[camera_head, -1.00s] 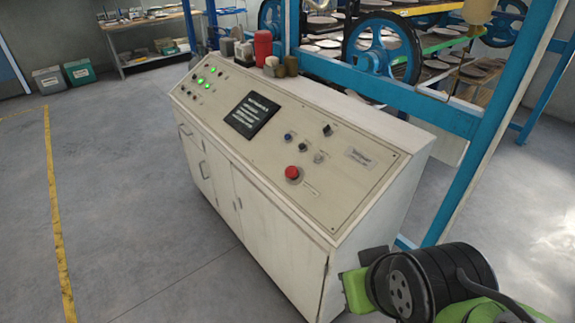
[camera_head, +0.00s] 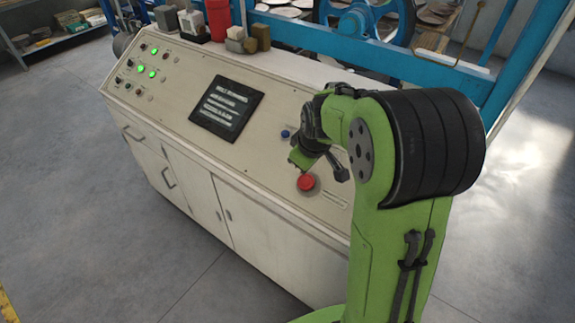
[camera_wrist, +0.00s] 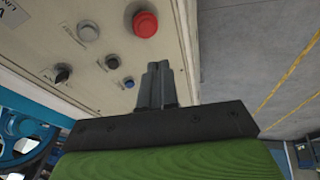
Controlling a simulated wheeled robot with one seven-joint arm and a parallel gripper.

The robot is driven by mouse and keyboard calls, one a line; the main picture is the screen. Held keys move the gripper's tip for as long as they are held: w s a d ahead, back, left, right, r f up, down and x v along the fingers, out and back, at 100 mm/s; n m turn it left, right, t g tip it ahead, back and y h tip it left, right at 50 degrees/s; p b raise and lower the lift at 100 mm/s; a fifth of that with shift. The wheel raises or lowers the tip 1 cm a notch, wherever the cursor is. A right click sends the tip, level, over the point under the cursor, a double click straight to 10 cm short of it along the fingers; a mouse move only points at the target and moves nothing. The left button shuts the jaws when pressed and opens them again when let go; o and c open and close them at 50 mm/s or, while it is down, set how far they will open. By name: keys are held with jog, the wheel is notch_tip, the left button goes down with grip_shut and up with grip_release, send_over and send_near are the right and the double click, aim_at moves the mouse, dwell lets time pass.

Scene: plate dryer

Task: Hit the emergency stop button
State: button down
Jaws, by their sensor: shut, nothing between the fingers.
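The red emergency stop button (camera_head: 306,183) sits low on the sloped panel of the cream control console (camera_head: 270,150). In the wrist view the red button (camera_wrist: 145,24) is near the top, just left of centre. My gripper (camera_head: 300,160) is just above and slightly left of the button in the head view. In the wrist view its fingers (camera_wrist: 158,70) are together and empty, pointing towards the panel below the button in the picture. A gap shows between fingertips and button there. Whether anything touches the panel cannot be told.
Blue and dark knobs, such as the blue one (camera_wrist: 129,82), sit close to the fingers. A dark screen (camera_head: 227,108) and green lights (camera_head: 152,70) are further left. A red container (camera_head: 218,18) stands on the console's back ledge. A blue frame (camera_head: 400,60) stands behind.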

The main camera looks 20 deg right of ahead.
send_near(303, 183)
jog(key=a+f, duration=0.2)
jog(key=w+d+f, duration=0.2)
jog(key=f, duration=0.1)
jog(key=shift+w, duration=0.1)
jog(key=shift+w+d+f, duration=0.1)
jog(key=shift+d+f, duration=0.1)
jog(key=shift+f, duration=0.05)
